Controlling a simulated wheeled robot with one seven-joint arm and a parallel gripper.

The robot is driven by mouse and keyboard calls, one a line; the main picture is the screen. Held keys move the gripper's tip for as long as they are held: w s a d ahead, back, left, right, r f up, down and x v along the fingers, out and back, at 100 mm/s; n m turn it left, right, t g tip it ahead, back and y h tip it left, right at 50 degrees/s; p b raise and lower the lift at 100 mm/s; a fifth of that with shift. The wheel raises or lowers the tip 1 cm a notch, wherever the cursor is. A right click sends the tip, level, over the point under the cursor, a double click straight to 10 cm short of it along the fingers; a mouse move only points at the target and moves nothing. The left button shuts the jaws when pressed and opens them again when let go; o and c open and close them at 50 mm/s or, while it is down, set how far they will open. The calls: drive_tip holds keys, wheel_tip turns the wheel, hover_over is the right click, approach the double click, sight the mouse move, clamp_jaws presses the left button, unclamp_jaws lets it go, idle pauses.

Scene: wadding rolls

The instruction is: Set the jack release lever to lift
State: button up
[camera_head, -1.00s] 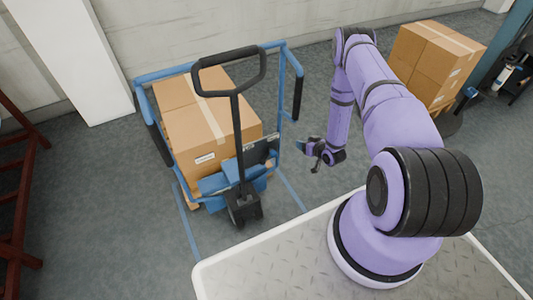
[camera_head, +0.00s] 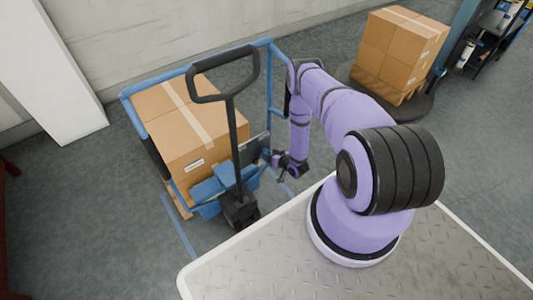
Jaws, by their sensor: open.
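A pallet jack (camera_head: 239,206) with a tall black loop handle (camera_head: 226,99) stands left of my arm, its handle upright. I cannot make out the release lever as a separate part in this view. Blue panels sit at the foot of the handle, in front of a load of cardboard boxes (camera_head: 186,128). My gripper (camera_head: 279,167) is low, to the right of the handle's foot and close to the dark plate there. It is open and holds nothing that I can see; its fingers are small and partly dark against the jack.
A blue tube frame (camera_head: 194,66) stands around the boxes, with a post close to my arm. More boxes (camera_head: 400,52) stand on a dark round base at the upper right, near a shelf (camera_head: 491,32). Grey floor (camera_head: 90,215) is open at the left.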

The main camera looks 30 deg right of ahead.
drive_tip(key=shift+x, duration=1.5)
clamp_jaws()
drive_tip(key=shift+w, duration=0.15)
